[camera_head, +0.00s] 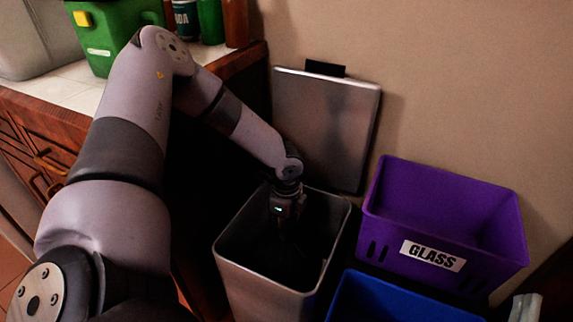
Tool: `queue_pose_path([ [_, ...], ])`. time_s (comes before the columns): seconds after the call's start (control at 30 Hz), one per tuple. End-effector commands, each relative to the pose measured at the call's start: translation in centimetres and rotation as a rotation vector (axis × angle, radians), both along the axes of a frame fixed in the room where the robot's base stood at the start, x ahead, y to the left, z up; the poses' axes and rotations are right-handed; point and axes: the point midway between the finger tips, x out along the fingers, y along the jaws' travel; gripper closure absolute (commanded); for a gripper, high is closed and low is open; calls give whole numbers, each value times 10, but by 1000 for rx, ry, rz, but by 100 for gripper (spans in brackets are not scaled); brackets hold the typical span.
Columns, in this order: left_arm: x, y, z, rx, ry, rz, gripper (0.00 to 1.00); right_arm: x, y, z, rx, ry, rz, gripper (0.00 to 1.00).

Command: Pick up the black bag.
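An open metal bin (228,268) stands on the floor at the centre, with its grey lid (325,130) raised against the wall. Its inside is very dark. A black bag (305,262) seems to line or lie in it, but its outline hardly shows. My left arm reaches down from the left, and my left gripper (288,232) points down into the bin's mouth. The fingers blend into the dark interior, so I cannot tell whether they are open or shut or touch the bag.
A purple crate labelled GLASS (432,258) stands right of the bin, and a blue crate (395,300) is in front of it. A wooden counter (70,118) with a green container (100,45) and several bottles is at the left. A wall closes off the back.

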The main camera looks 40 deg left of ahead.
Motion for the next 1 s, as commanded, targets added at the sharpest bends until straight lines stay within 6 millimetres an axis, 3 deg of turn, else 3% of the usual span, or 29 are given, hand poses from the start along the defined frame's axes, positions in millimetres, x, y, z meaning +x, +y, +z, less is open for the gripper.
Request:
queue_pose_path([
  [0.33, 0, 0, 0, 0, -1, 0, 100, 0, 0, 0, 0, 1, 0, 0],
  [1.0, 2, 0, 2, 0, -5, 0, 100, 0, 0, 0, 0, 0, -1, 0],
])
